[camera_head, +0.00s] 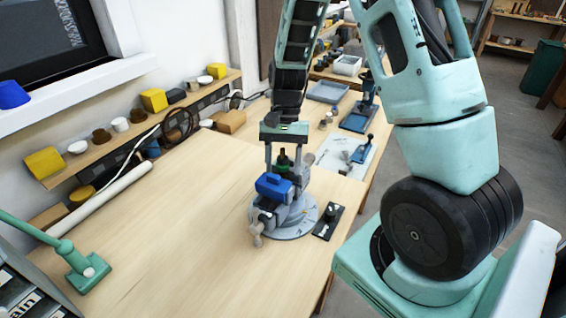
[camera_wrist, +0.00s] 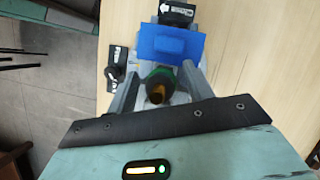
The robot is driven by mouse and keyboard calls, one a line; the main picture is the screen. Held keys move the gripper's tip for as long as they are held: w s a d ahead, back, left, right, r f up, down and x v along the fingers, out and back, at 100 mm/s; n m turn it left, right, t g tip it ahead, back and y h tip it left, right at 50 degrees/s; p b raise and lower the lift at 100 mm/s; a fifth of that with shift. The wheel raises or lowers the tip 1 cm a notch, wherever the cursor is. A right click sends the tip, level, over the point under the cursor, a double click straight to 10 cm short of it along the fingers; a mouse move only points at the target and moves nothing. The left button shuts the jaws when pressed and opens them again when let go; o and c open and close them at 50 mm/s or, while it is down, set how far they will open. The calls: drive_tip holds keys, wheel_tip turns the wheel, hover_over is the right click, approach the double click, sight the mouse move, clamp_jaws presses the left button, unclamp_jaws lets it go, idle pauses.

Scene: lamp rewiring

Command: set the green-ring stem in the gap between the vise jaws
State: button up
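The green-ring stem (camera_head: 283,164) stands roughly upright just behind the blue front part of the vise (camera_head: 273,186); its lower end and the jaw gap are hidden. In the wrist view the stem's green ring and brass-coloured end (camera_wrist: 157,93) point toward the camera, beside the vise's blue block (camera_wrist: 170,48). My gripper (camera_head: 284,176) reaches straight down over the vise, with one finger on each side of the stem. In the wrist view the fingers (camera_wrist: 160,82) are spread, with narrow gaps to the stem. The gripper looks open.
A small black block with a knob (camera_head: 328,221) sits right of the vise's round base. A pale tray with parts (camera_head: 345,158) and a blue fixture (camera_head: 359,118) stand farther back. A green lamp-like stand (camera_head: 85,270) is at front left. The bench's left middle is clear.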

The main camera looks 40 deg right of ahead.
drive_tip(key=b+v, duration=0.3)
drive_tip(key=v, duration=1.4)
drive_tip(key=shift+r, duration=0.15)
drive_tip(key=shift+w+d, duration=0.1)
drive_tip(key=shift+d, duration=0.05)
drive_tip(key=p+v, duration=0.8)
drive_tip(key=shift+s+a+r+p, duration=0.25)
drive_tip(key=shift+s+r+p, duration=0.05)
drive_tip(key=shift+r, duration=0.25)
